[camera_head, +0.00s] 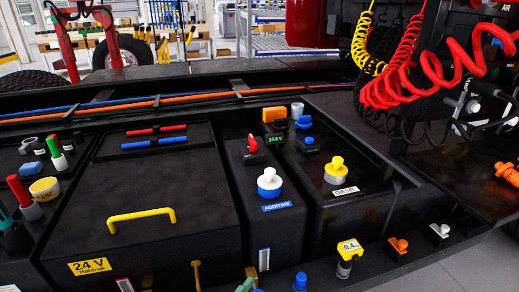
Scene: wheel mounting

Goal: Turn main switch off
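A small red switch handle (251,142) stands on the black box at the centre, behind the blue and white cap marked "ADDITIVE" (269,183). It looks like the main switch, but I see no label naming it. The handle stands up from its dark base; I cannot tell from its angle whether it is on or off. A small display with green digits (276,139) sits just to its right. Nothing touches the switch. Neither of my grippers is in view.
A yellow and white cap marked "DIESEL" (335,170) is to the right. A black battery cover (150,200) with a yellow handle (141,217) is to the left. Red coiled hoses (400,85) hang at the upper right. Space above the switch is clear.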

